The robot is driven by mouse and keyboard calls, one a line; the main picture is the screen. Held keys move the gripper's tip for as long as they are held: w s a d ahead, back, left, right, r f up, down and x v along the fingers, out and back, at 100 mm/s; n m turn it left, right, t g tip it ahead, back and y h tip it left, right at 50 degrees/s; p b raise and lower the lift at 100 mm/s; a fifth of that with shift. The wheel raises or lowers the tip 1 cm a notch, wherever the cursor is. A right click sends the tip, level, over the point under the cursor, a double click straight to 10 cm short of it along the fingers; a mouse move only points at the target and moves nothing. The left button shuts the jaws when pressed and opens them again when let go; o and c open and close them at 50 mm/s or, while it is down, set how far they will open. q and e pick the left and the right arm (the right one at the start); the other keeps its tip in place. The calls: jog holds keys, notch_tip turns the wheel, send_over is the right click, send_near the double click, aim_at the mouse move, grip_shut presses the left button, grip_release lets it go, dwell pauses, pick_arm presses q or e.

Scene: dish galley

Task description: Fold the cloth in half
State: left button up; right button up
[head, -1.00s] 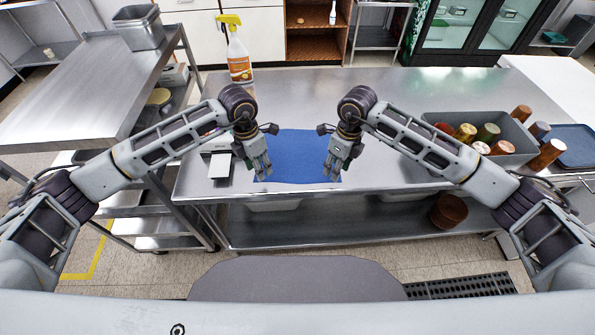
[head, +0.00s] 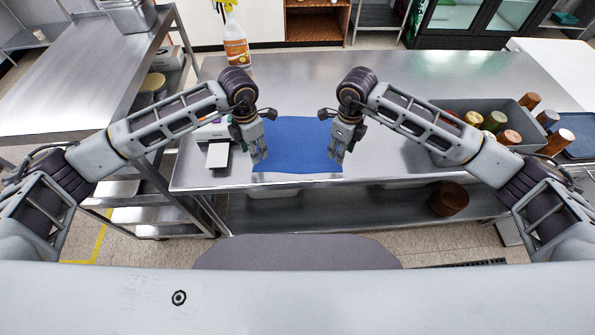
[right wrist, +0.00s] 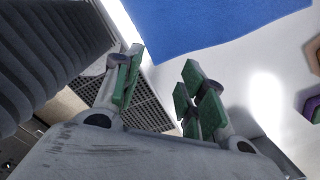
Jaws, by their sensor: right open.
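The blue cloth (head: 297,147) lies flat and spread out on the steel table, near its front edge. It also shows at the top of the right wrist view (right wrist: 205,22). My left gripper (head: 259,160) is over the cloth's left edge near the front; whether its fingers are apart cannot be made out. My right gripper (head: 337,160) is over the cloth's right edge near the front. In the right wrist view its green-padded fingers (right wrist: 160,85) stand apart with nothing between them, and the cloth lies beyond them.
A grey bin (head: 473,112) with several cans stands on the right, beside a blue tray (head: 580,146). A spray bottle (head: 235,45) stands at the back left. A small white device (head: 218,155) sits left of the cloth. The table behind the cloth is clear.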

aim_at(258, 168)
pick_arm(q)
jog(key=shift+s+f, duration=0.1)
jog(key=shift+f, duration=3.6)
pick_arm(e)
jog(key=shift+s+f, duration=0.1)
jog(key=shift+f, duration=3.55)
pick_arm(q)
jog(key=shift+f, duration=0.2)
pick_arm(e)
jog(key=shift+f, duration=0.2)
pick_arm(q)
jog(key=shift+c, duration=0.5)
pick_arm(e)
jog(key=shift+c, duration=0.5)
pick_arm(q)
jog(key=c, duration=0.5)
pick_arm(e)
jog(key=c, duration=0.5)
pick_arm(q)
jog(key=shift+s+f, duration=0.1)
jog(key=shift+f, duration=0.05)
grip_shut()
pick_arm(e)
jog(key=shift+s+f, duration=0.1)
grip_shut()
pick_arm(q)
jog(key=shift+r, duration=0.25)
pick_arm(e)
jog(key=shift+d+r, duration=0.1)
jog(key=shift+r, duration=0.1)
